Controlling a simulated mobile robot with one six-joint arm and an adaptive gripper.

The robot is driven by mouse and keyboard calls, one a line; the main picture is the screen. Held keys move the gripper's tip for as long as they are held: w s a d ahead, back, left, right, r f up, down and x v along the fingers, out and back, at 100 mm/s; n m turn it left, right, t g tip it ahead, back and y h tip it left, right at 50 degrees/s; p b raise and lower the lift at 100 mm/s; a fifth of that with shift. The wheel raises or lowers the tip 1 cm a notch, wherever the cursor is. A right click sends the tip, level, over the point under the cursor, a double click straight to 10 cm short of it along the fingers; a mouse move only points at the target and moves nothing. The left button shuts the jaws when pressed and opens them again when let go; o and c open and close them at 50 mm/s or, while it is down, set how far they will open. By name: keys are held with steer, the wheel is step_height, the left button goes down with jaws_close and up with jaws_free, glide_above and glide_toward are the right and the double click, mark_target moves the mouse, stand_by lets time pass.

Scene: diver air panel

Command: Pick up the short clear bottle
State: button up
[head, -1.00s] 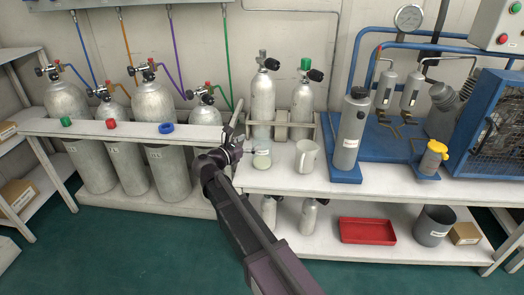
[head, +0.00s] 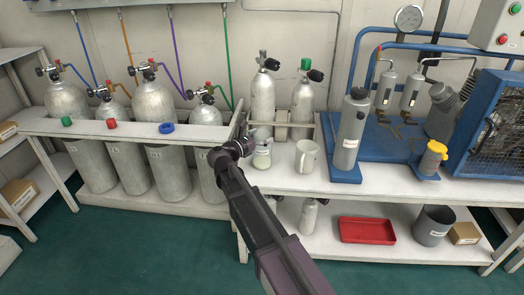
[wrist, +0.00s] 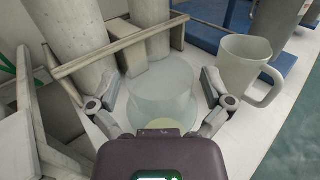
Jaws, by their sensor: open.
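The short clear bottle (head: 262,158) stands on the white bench, left of a pale mug (head: 306,156) and in front of a wooden rack holding cylinders. In the wrist view the bottle (wrist: 158,98) is wide and see-through, with a pale yellowish patch low down near me. My gripper (wrist: 157,108) is open, with one finger on each side of the bottle. I cannot tell whether the fingers touch it. In the head view my arm covers part of the bottle's left side.
The mug (wrist: 245,70) stands close to the right finger, its handle pointing right. The wooden rack (wrist: 120,45) with grey cylinders is just behind the bottle. A tall grey filter cylinder (head: 349,135) stands farther right. Bare bench lies in front of the mug.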

steer(key=c, duration=1.1)
steer(key=shift+r+p, duration=0.35)
steer(key=shift+r, duration=0.05)
steer(key=s+r+p, duration=0.2)
steer(key=r+p, duration=0.1)
steer(key=shift+s+d, duration=0.35)
steer(key=shift+s, duration=0.05)
steer(key=s+d+r+p, duration=0.1)
steer(key=s+d, duration=0.2)
steer(key=s, duration=0.9)
steer(key=shift+s, duration=0.25)
steer(key=shift+s+d+r, duration=0.1)
steer(key=shift+d+r, duration=0.05)
stand_by(2.0)
